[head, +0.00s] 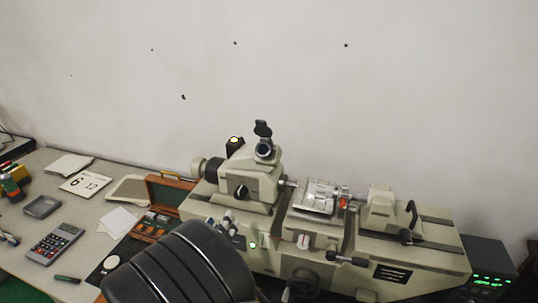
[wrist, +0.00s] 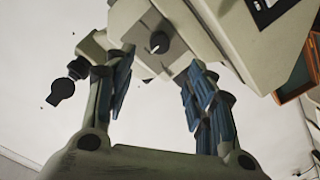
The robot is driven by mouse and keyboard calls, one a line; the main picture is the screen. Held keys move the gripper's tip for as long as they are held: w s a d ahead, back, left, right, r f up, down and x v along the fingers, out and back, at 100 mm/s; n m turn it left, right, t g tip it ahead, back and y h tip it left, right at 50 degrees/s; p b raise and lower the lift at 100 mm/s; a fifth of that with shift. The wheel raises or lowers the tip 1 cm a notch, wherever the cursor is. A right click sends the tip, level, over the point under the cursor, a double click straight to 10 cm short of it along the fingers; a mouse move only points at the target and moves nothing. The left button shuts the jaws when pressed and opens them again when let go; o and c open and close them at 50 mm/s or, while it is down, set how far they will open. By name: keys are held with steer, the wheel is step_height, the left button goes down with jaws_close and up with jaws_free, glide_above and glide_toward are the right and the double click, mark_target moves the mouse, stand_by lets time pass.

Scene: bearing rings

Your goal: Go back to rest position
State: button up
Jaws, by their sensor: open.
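My gripper (wrist: 158,68) shows in the wrist view with its two fingers spread apart. Blue-grey pads line the fingers, and I see nothing held between them. Behind the fingers is the beige body of the measuring machine (wrist: 225,35), with a black knob on it. I cannot tell the exact gap between fingers and machine. In the head view the machine (head: 420,255) stands on the bench, and I cannot make out my gripper there. No bearing ring is clearly visible.
A dark ribbed rounded form (head: 185,265) covers the lower middle of the head view. Left of the machine are an open wooden case (head: 170,192), a calculator (head: 55,243), a calendar card (head: 85,184) and papers. A box with green digits (head: 490,262) stands right.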

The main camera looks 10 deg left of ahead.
steer(key=w+d+r+m+g+y+b, duration=0.2)
steer(key=w+d+r+g+y+b, duration=0.15)
steer(key=w+d+r, duration=0.2)
steer(key=s+d+r+g+y+b, duration=0.2)
steer(key=s+d+r+g+b, duration=0.1)
steer(key=d, duration=0.6)
steer(key=s+d+f+m+g+h+b, duration=0.2)
steer(key=s+d+f+g, duration=0.1)
steer(key=s+d, duration=0.9)
steer(key=s+d+f+m+g+h+b, duration=0.2)
steer(key=s+d+f, duration=0.3)
steer(key=s+d, duration=0.6)
steer(key=s+g, duration=0.1)
steer(key=s, duration=0.2)
steer(key=shift+s+d+f+b, duration=0.3)
steer(key=shift+s+d, duration=0.05)
